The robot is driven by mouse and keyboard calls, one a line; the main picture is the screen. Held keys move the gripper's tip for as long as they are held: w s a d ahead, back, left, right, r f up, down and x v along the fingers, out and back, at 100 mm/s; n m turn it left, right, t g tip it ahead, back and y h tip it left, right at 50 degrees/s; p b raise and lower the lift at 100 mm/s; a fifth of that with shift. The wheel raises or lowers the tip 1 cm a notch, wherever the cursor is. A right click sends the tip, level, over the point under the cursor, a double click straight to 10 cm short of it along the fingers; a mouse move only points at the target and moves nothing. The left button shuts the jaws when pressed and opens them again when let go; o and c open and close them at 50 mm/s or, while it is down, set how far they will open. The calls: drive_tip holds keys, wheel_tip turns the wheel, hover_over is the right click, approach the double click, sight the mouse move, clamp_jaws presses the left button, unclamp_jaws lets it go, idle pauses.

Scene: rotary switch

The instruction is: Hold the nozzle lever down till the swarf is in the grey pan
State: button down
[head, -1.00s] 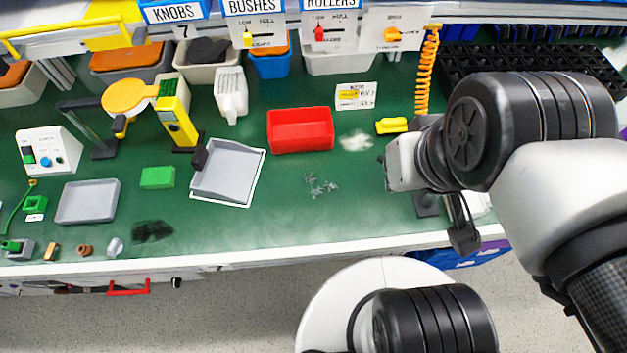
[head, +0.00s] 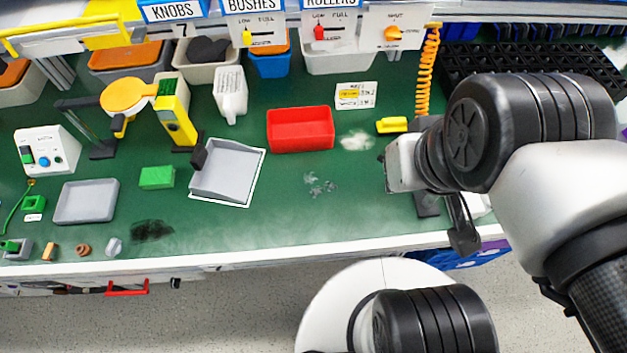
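The swarf (head: 320,184) is a small loose patch of grey bits on the green bench top. The grey pan (head: 228,168), a shallow tray with a dark block at its left edge, lies left of the swarf on a white outline. A yellow nozzle (head: 391,125) sits at the lower end of the orange coiled hose (head: 427,72), right of the red bin. I cannot make out its lever. My gripper (head: 463,238) is partly hidden by my arm at the bench's right. One dark finger shows; its opening and any contact with the nozzle are hidden.
A red bin (head: 300,130) stands behind the swarf. A pale powdery patch (head: 357,140) lies beside it, and a dark patch (head: 152,231) near the front edge. A green block (head: 157,177) and second grey tray (head: 87,201) are at left. Bench between swarf and pan is clear.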

drive_tip(key=shift+f+b, duration=1.05)
drive_tip(key=shift+f, duration=0.2)
idle(2.8)
drive_tip(key=shift+r, duration=0.15)
idle(0.4)
wheel_tip(320, 180, up, 8)
drive_tip(key=p, duration=0.6)
idle(0.3)
drive_tip(key=shift+f, duration=0.7)
